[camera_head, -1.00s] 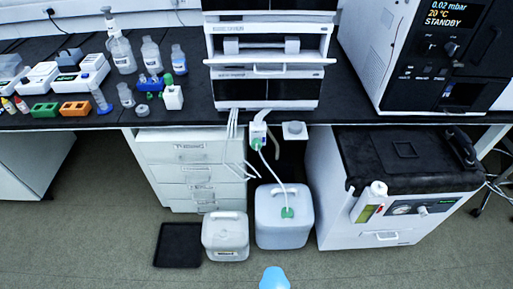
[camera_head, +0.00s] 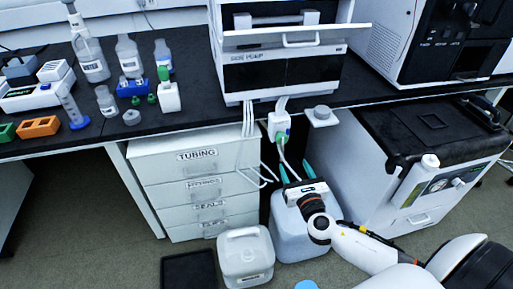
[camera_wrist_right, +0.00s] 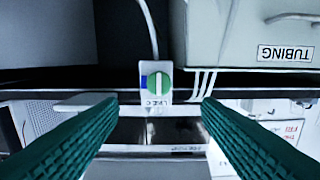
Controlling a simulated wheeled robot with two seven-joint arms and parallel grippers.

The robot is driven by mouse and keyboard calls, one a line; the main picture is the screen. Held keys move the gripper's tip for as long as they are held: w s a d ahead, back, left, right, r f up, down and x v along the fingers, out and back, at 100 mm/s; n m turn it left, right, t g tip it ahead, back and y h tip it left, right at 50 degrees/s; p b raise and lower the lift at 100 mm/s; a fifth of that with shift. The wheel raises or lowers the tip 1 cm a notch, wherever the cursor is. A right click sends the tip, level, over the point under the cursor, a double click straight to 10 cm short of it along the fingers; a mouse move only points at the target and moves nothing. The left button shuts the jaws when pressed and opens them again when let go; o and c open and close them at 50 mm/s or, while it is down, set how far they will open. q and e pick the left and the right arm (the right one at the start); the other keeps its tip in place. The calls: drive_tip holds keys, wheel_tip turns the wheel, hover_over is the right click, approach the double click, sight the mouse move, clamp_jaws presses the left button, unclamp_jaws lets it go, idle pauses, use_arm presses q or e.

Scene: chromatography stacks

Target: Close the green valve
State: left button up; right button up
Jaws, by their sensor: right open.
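The green valve is a round green knob with a white bar across it, on a small white block. In the right wrist view the valve (camera_wrist_right: 158,84) is at the centre, its bar upright and in line with the tube above. In the head view the valve block (camera_head: 279,126) hangs below the bench's front edge, with a tube running down. My right gripper (camera_head: 296,171) is open, its teal fingers pointing up just below the valve. In the right wrist view the fingers of the gripper (camera_wrist_right: 160,102) are spread either side, apart from the valve. My left gripper is not in view.
A white drawer unit (camera_head: 180,190) stands left of the valve, with loose white tubes (camera_head: 249,150) between. A white canister (camera_head: 292,235) stands below my right gripper, another (camera_head: 245,255) beside it. A white pump cabinet (camera_head: 365,170) is on the right.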

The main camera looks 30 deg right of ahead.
sight(283, 140)
drive_tip(key=x, duration=1)
drive_tip(key=shift+w+d+r+b, duration=0.1)
drive_tip(key=shift+w+r+b, duration=0.05)
drive_tip(key=shift+w+b, duration=0.15)
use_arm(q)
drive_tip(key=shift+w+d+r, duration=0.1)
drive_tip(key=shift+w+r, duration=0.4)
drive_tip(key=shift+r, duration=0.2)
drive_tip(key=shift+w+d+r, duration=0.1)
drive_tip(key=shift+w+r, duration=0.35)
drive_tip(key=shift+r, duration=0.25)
use_arm(e)
drive_tip(key=shift+w+d, duration=0.15)
drive_tip(key=shift+w, duration=0.5)
drive_tip(key=shift+c, duration=0.6)
drive_tip(key=c, duration=0.9)
